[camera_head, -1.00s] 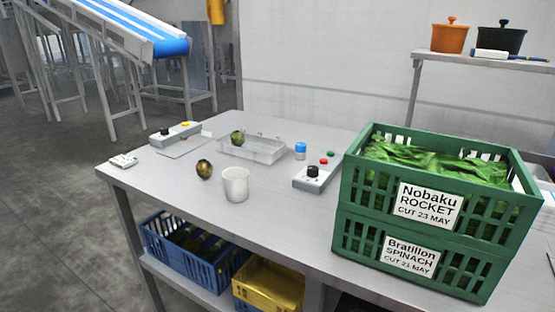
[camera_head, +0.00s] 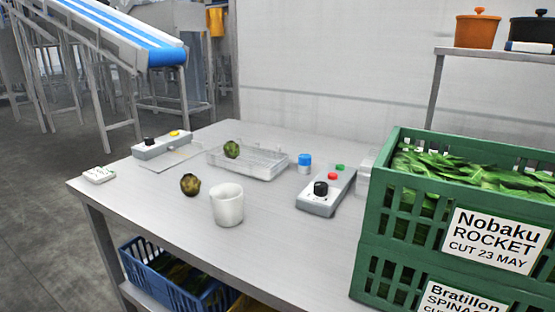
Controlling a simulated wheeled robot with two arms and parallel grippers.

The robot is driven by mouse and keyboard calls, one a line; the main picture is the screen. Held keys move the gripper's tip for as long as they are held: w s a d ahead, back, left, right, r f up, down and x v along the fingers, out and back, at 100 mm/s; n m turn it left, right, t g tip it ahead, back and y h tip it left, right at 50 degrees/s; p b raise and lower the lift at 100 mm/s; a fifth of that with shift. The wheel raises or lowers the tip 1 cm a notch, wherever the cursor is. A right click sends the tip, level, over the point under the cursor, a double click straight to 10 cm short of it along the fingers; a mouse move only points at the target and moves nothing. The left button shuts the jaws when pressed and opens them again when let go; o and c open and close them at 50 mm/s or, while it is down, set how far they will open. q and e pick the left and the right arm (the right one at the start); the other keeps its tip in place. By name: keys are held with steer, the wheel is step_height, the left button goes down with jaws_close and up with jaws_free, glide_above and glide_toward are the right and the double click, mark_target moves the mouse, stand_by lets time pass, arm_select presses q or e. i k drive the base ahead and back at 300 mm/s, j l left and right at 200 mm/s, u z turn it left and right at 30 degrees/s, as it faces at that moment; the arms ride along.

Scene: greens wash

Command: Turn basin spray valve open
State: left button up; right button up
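I see no part labelled as the basin spray valve. A grey control box (camera_head: 327,194) on the table carries a black knob (camera_head: 321,188), a red button (camera_head: 332,176) and a green button (camera_head: 339,167). A second grey box (camera_head: 162,145) at the table's back left has a black knob (camera_head: 149,141) and a yellow button (camera_head: 174,133). A small blue-capped piece (camera_head: 305,160) stands behind the first box. I cannot tell which of these, if any, is the valve. Neither of my grippers is in view.
A green crate (camera_head: 388,197) of leaves labelled Nobaku Rocket stands on another at right. A white cup (camera_head: 227,206), a dark round vegetable (camera_head: 190,185) and a clear tray (camera_head: 260,166) holding a green one (camera_head: 231,149) are on the table (camera_head: 150,205).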

mark_target(304, 160)
steer(key=j+u, duration=0.3)
steer(key=j, duration=0.15)
steer(key=i+j+u, duration=0.4)
